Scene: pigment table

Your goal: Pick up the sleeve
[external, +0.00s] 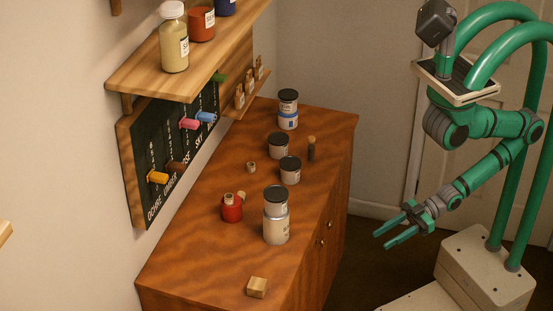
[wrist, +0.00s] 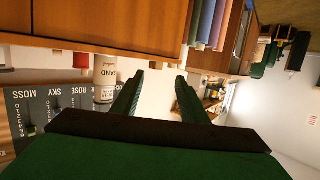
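No object is clearly marked as the sleeve. A small tan ring-like piece (external: 251,167) lies on the wooden cabinet top (external: 190,265), left of the dark-lidded jars. A pale labelled cylinder (external: 276,229) stands near the front right edge, with a dark-lidded jar (external: 275,202) on or in it. I cannot tell whether either is the sleeve. My gripper (external: 392,236) is in the air right of the cabinet, well apart from everything on it. Its two green fingers are spread and empty; they also show in the wrist view (wrist: 164,71).
A red bottle (external: 232,209), a wooden block (external: 257,287), a slim dark bottle (external: 311,150) and more jars (external: 290,171) stand on the cabinet. A shelf (external: 190,75) overhangs its left side above a board (external: 175,150) with coloured pegs. The cabinet's near left area is bare.

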